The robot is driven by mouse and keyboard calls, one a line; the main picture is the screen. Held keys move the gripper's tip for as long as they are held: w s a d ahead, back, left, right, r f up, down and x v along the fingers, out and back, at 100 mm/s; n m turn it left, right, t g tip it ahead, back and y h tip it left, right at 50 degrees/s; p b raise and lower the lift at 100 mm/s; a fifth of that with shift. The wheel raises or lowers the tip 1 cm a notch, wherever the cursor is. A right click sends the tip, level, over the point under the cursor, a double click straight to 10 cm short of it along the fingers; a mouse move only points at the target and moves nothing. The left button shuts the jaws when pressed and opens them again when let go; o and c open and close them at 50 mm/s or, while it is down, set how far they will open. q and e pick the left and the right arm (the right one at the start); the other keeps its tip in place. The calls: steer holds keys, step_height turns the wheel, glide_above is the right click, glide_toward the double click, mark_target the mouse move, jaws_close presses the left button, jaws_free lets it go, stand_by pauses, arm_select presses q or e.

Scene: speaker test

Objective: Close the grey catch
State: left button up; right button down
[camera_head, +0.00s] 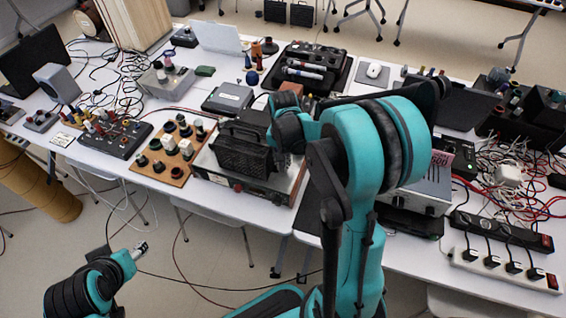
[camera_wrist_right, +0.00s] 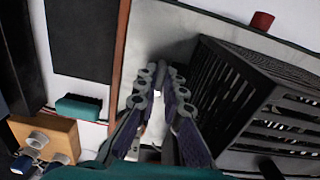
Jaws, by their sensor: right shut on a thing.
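My right gripper (camera_wrist_right: 157,88) reaches over the table beside a black slotted box (camera_wrist_right: 255,95). In the head view my right gripper (camera_head: 284,128) is partly hidden by my own arm, just above and right of the same box (camera_head: 243,153). Its fingers are close together on something mostly hidden; only a small pale patch shows between them. I cannot clearly make out the grey catch in either view, nor whether it is what the fingers hold. My left gripper (camera_head: 140,250) is low at the left, in front of the table and away from the devices; its jaw opening is unclear.
The black box stands on a flat metal-topped unit (camera_head: 203,163). A wooden board with knobs (camera_head: 160,165) and a black control panel (camera_head: 112,140) lie to its left. Floor in front is mostly open.

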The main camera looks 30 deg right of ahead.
steer(key=n, duration=0.4)
steer(key=shift+p, duration=0.3)
steer(key=n, duration=0.4)
steer(key=shift+n, duration=0.4)
steer(key=n, duration=0.4)
steer(key=shift+n+p, duration=0.3)
steer(key=shift+n, duration=1.9)
steer(key=c, duration=1.9)
jaws_free()
step_height(320, 180, up, 12)
